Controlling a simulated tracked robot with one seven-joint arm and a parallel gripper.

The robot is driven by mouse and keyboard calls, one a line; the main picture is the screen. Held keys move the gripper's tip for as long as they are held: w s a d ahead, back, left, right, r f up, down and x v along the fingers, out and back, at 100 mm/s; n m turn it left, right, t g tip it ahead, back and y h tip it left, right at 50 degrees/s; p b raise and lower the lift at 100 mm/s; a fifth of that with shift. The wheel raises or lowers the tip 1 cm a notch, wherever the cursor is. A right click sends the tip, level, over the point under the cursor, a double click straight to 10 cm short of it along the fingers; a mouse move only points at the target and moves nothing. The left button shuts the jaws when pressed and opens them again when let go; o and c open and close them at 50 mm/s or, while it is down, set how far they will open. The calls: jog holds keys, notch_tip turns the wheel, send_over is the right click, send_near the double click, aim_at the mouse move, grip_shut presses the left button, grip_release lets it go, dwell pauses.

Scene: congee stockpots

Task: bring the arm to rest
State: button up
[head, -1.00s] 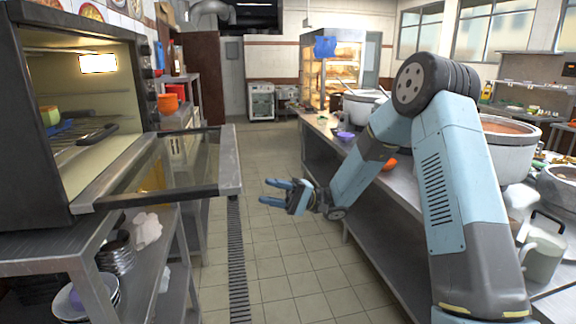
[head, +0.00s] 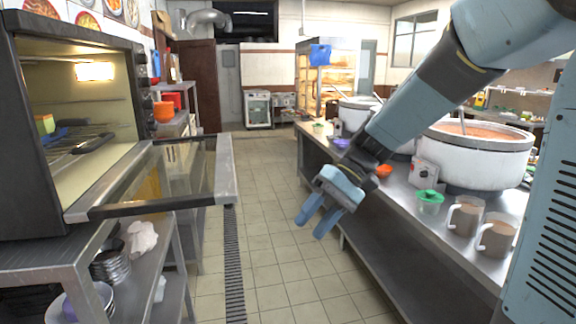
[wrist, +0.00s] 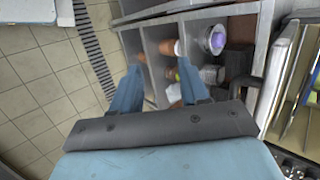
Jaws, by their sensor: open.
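My gripper (head: 317,222) hangs over the aisle in the head view, its blue fingers pointing down and left. The fingers are apart with nothing between them. In the wrist view my gripper (wrist: 160,85) also shows open and empty, above the tiled floor and facing a shelf unit. My arm comes in from the upper right of the head view, and its forearm passes in front of the right-hand counter. The gripper touches nothing that I can see.
An oven (head: 85,110) on the left has its glass door (head: 165,183) folded down into the aisle. A metal counter (head: 450,228) on the right bears a large stockpot (head: 478,160), a green-lidded tub (head: 429,198) and two mugs (head: 465,217). The floor (head: 275,255) between is clear.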

jog(key=s+d+r+m+t+h, duration=0.1)
jog(key=s+d+t+h, duration=0.3)
jog(key=d, duration=0.5)
jog(key=s+d+r+m+t+h, duration=0.2)
jog(key=s+d+r+t+h, duration=0.1)
jog(key=d, duration=0.6)
jog(key=s+r+t, duration=0.1)
jog(key=s+t, duration=0.1)
jog(key=s, duration=0.1)
jog(key=shift+r+t+h, duration=0.25)
jog(key=shift+t+h, duration=0.15)
